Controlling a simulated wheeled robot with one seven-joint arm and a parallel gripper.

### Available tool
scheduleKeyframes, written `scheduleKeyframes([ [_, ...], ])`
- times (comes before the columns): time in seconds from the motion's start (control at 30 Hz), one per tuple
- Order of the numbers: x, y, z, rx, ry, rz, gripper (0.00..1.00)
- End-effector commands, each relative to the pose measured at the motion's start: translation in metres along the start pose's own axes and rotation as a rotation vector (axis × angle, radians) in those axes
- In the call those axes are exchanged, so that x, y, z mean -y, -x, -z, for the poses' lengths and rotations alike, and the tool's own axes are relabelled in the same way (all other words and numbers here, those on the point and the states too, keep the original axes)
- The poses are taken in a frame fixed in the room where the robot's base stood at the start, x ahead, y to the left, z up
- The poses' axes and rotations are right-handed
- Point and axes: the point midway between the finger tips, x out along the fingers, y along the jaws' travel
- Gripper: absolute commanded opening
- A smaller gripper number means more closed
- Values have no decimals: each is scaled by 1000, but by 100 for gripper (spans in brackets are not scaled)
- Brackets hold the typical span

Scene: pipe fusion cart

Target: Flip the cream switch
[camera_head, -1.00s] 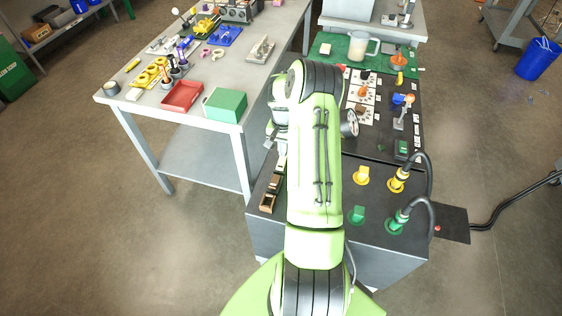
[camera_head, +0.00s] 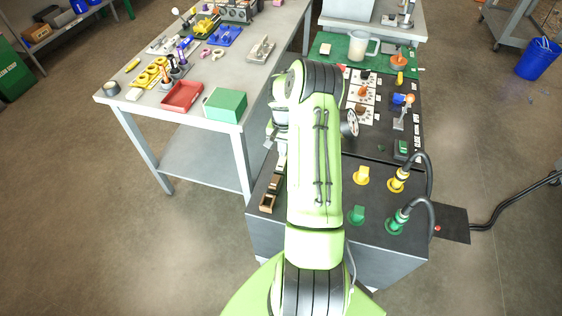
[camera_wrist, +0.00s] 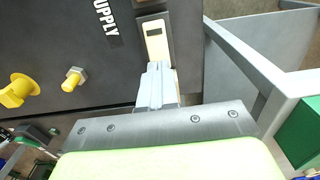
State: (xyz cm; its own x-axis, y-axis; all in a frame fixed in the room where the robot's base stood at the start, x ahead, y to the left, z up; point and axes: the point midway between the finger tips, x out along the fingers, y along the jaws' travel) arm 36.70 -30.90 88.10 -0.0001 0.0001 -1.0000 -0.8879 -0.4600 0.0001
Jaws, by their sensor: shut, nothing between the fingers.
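The fingertips lie over the lower end of the switch and hide that part. I cannot tell whether they touch it or hover just above. In the head view my arm covers the area around the fingertips, and I cannot make out the cream switch there.
A white "SUPPLY" label (camera_wrist: 107,24) lies left of the switch. A yellow-tipped bolt (camera_wrist: 73,78) and a yellow knob (camera_wrist: 18,90) stick up from the panel farther left. A grey table (camera_head: 150,108) with a green box (camera_head: 225,105) stands close on the left in the head view.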

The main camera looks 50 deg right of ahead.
Motion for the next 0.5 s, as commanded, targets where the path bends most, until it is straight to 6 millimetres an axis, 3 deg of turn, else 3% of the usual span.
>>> scheduleKeyframes([
  [0.5,0,-8,0,0,0,0,0],
])
